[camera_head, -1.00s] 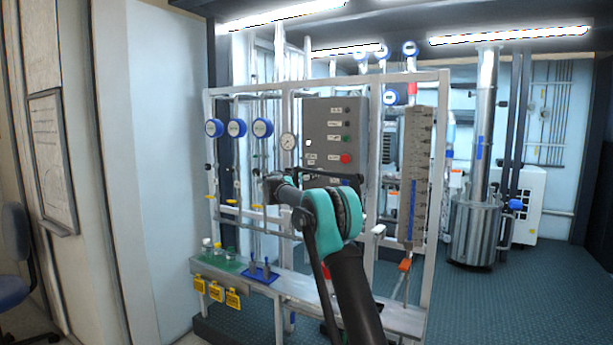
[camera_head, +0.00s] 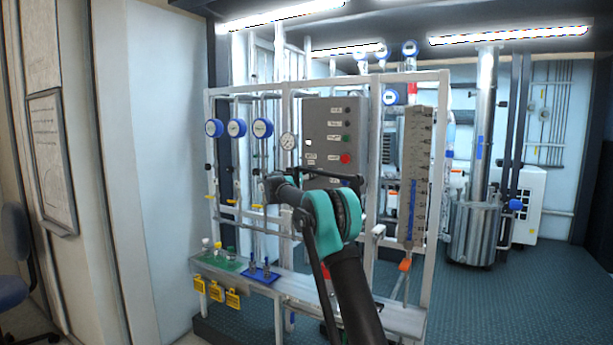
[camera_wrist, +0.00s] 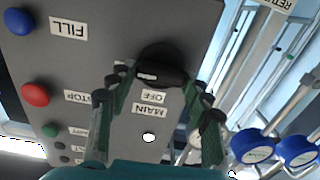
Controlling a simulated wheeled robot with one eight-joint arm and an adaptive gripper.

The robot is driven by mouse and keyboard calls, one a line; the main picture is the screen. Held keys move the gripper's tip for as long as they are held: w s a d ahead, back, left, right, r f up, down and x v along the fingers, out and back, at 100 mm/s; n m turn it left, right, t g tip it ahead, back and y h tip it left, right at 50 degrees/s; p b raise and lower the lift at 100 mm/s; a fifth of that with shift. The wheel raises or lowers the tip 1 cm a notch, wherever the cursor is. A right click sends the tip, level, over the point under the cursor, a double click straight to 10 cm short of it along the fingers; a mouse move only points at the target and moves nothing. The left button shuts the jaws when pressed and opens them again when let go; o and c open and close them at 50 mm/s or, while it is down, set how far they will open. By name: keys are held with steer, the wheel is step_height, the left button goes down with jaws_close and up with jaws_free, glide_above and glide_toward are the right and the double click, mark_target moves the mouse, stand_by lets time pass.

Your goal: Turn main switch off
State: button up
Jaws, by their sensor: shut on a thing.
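The main switch (camera_wrist: 163,72) is a black rotary knob on the grey control box (camera_head: 322,115). In the wrist view, which shows the box upside down, its grip bar lies nearly level, with a small white mark towards its left end. The MAIN and OFF labels (camera_wrist: 150,102) are just below it. My gripper (camera_wrist: 163,82) has one finger on each side of the knob and is shut on it. In the head view my arm hides the knob and the fingertips.
The box also carries a red button (camera_wrist: 35,94), a blue button (camera_wrist: 19,21) and a green button (camera_wrist: 50,130), left of my fingers in the wrist view. Blue gauges (camera_head: 262,128) and pipes stand left of the box. A scaled column (camera_head: 415,175) stands to its right.

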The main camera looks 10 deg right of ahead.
steer(key=shift+n, duration=0.3)
steer(key=n, duration=1.7)
steer(key=shift+w+a+f, duration=0.15)
steer(key=shift+a+f, duration=0.05)
stand_by(0.4)
steer(key=o, duration=1.2)
steer(key=shift+c, duration=0.2)
steer(key=v, duration=1.2)
